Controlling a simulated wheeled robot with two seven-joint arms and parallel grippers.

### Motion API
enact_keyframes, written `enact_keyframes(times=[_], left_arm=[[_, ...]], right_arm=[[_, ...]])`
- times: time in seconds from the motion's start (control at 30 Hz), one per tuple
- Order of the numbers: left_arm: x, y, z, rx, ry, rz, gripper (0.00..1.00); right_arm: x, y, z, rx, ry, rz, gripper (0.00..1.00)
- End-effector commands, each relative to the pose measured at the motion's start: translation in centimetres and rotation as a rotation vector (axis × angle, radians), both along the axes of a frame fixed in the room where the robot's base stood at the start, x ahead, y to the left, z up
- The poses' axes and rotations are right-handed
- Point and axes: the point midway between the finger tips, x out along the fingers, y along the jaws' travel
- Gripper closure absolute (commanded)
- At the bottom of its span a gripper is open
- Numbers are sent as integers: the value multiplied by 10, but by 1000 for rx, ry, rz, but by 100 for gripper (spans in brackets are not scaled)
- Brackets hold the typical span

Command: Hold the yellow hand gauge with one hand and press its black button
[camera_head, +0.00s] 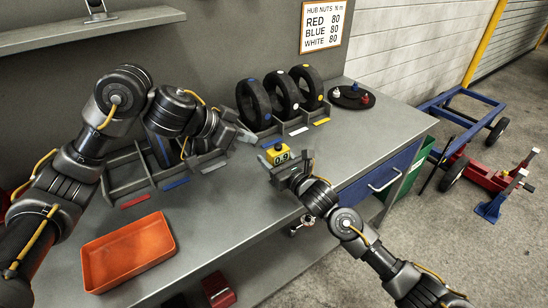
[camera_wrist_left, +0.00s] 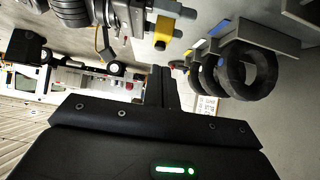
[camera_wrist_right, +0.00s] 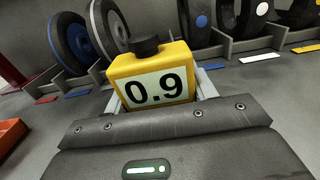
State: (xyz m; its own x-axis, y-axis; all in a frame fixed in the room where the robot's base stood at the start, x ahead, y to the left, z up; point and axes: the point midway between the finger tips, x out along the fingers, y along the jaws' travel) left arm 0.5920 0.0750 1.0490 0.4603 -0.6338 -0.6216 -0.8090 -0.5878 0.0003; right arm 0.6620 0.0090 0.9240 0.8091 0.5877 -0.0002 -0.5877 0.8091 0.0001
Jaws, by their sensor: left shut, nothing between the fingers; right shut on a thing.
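The yellow hand gauge (camera_head: 279,155) is held by my right gripper (camera_head: 276,163) above the bench. In the right wrist view the gauge (camera_wrist_right: 152,78) stands upright between the fingers and its display reads 0.9. Its black button (camera_wrist_right: 144,45) is on top. The gauge also shows in the left wrist view (camera_wrist_left: 164,30), near the top. My left gripper (camera_head: 250,137) is shut and empty, up and to the left of the gauge and apart from it. In the left wrist view its closed fingers (camera_wrist_left: 159,85) point away from the camera.
Several black wheels (camera_head: 283,95) stand in a rack at the back of the bench. A turntable (camera_head: 351,97) with coloured nuts is right of them. An orange tray (camera_head: 128,252) lies front left. A sign (camera_head: 323,25) hangs on the wall.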

Motion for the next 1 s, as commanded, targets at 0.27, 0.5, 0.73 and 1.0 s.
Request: enact_keyframes(times=[0.27,0.5,0.73,1.0], left_arm=[[0,0,0,0,0,0,100],[0,0,0,0,0,0,100],[2,-2,13,0,-24,-4,100],[21,-47,70,154,-171,-110,100]], right_arm=[[0,0,0,0,0,0,71],[0,0,0,0,0,0,71],[0,0,0,0,0,0,71],[0,0,0,0,0,1,71]])
